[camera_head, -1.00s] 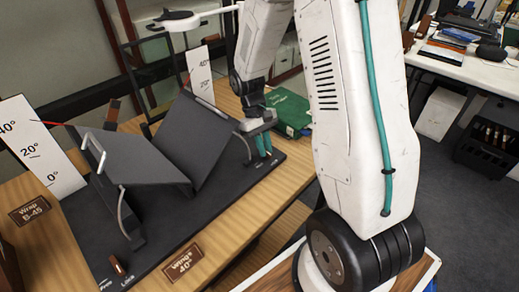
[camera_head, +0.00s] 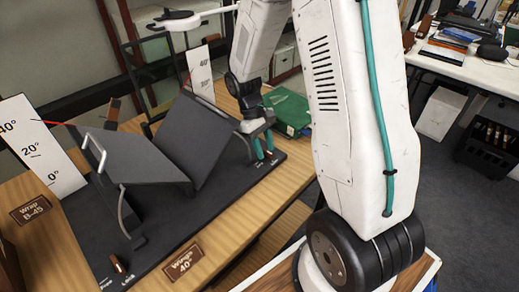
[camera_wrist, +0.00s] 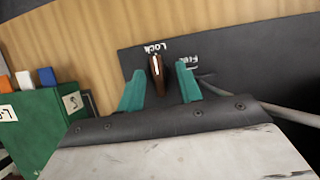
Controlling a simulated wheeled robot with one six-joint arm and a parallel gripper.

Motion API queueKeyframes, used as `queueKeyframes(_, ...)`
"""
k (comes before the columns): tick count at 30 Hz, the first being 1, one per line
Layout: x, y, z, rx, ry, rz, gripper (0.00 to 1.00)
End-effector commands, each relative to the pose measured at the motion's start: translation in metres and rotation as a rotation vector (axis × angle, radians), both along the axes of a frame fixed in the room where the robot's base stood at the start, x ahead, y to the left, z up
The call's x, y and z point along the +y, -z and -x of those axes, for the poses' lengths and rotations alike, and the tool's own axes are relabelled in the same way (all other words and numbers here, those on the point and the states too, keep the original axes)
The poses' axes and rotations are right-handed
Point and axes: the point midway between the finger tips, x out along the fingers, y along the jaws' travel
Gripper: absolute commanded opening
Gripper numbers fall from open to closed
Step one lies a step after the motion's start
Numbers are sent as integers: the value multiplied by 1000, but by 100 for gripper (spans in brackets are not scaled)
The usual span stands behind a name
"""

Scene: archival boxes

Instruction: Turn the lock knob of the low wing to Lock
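The cradle has a left wing (camera_head: 132,156) lying at a shallow slope and a right wing (camera_head: 195,140) standing steeper, on a black base (camera_head: 165,228). A brown lock knob (camera_wrist: 157,75) with a pale line on top stands by the base's right end. The line points toward the word Lock; the word Free is to the right. My gripper (camera_wrist: 161,80) is open, its teal fingers on either side of this knob with visible gaps. In the head view my gripper (camera_head: 263,147) is low at the right end. Another knob (camera_head: 117,264) is at the front left.
Angle scale cards stand left (camera_head: 40,150) and right (camera_head: 201,74) of the cradle. A green box (camera_head: 288,108) is close behind my gripper and shows left in the wrist view (camera_wrist: 50,125). A bent metal rod (camera_wrist: 245,100) runs right of the fingers. A sign reads Wings 40° (camera_head: 183,262).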

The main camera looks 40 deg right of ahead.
Motion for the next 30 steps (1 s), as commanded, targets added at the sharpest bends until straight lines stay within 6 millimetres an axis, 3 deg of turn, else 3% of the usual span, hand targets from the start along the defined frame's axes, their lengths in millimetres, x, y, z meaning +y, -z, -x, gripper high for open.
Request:
queueKeyframes(8,-1,-2,-2,-3,1,1,35)
queueKeyframes(21,5,-61,-23,-4,1,1,35)
queueKeyframes(30,6,-72,-26,-1,1,0,35)
